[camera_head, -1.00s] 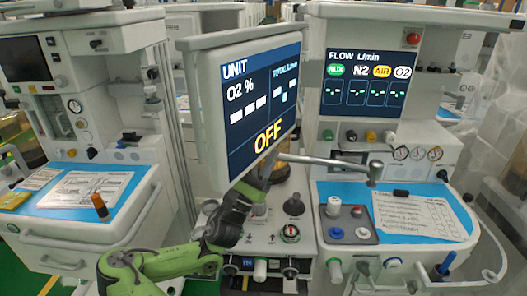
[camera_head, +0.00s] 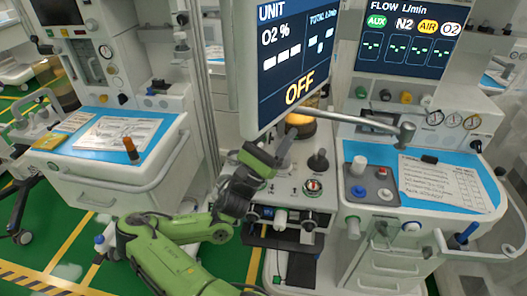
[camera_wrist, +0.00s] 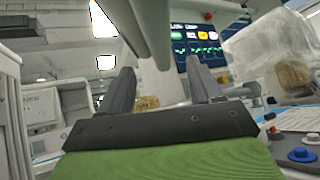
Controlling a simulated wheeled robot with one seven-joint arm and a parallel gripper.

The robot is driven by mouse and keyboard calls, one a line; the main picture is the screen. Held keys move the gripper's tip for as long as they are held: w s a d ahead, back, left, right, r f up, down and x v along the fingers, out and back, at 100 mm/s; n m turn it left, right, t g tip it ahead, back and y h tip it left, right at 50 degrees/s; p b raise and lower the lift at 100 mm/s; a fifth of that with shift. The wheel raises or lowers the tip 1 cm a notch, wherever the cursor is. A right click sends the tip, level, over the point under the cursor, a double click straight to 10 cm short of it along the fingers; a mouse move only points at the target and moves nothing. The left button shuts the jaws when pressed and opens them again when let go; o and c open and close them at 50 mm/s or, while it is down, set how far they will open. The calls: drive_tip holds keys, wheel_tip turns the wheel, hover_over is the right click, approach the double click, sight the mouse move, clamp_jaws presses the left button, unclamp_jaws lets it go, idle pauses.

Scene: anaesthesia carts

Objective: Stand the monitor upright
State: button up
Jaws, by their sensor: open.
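The monitor (camera_head: 322,62) has a pale frame and a dark screen reading UNIT, O2 % and OFF. It stands at the upper middle of the head view, its top cut off, its screen turned to the right. I cannot tell its exact tilt. A grey support arm with a round end (camera_head: 404,133) sticks out to the right below it. In the head view my green arm reaches up beneath the monitor, and the fingertips are hard to make out.
The flow screen (camera_head: 402,48) stands behind at the right. Below it, a blue worktop (camera_head: 455,186) holds a paper and a grey tray with knobs. At the left, another cart's blue top (camera_head: 85,160) holds papers and an orange-capped item.

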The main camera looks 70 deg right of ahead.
drive_tip(key=v, duration=0.9)
